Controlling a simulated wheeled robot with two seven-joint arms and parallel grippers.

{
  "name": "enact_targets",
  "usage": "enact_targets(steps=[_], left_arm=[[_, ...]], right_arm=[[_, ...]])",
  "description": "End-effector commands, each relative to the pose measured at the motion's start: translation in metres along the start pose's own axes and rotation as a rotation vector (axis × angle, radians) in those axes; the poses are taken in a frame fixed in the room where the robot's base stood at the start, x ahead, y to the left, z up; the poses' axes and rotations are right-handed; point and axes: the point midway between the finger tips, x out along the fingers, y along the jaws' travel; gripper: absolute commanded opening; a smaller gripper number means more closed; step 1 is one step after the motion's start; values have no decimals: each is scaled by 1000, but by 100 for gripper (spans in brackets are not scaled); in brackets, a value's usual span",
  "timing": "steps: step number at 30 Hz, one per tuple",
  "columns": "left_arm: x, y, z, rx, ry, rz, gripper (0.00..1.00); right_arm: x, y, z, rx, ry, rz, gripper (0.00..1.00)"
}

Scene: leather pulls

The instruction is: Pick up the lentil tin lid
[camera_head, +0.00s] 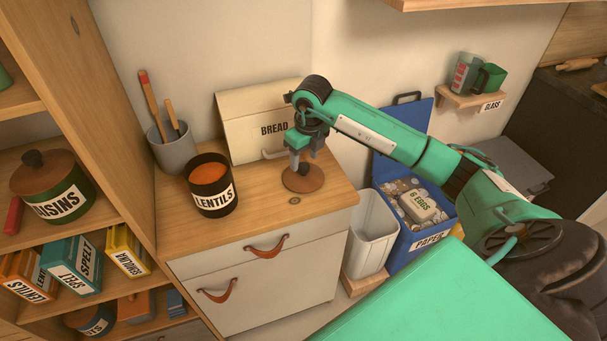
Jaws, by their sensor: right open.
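The lentil tin lid (304,182) is a flat brown disc lying on the wooden top of the cabinet, in front of the bread box. My right gripper (299,165) points down over the lid, its fingers open around or just above the lid's middle; whether they touch it I cannot tell. The gripper hides the middle of the lid and any knob there. The lentil tin (211,201), dark with a white LENTILS label, stands uncovered to the left, with orange lentils showing inside. My left gripper is not in view.
The bread box (245,128) stands close behind the lid. A grey pot (174,151) with utensils is behind the lentil tin. A white bin (372,232) and a blue paper bin (424,238) stand right of the cabinet. The cabinet top's front (270,221) is bare.

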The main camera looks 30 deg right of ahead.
Motion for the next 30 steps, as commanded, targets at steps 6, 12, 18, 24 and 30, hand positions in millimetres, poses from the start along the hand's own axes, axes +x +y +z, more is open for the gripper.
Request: enact_targets(steps=[6,12,18,24,30], left_arm=[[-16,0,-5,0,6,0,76],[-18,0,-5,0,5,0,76],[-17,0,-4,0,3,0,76],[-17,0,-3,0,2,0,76],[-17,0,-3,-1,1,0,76]], right_arm=[[31,-1,0,1,4,2,53],[45,-1,0,0,1,1,53],[45,-1,0,0,1,1,47],[44,-1,0,0,1,1,8],[44,-1,0,0,0,1,7]])
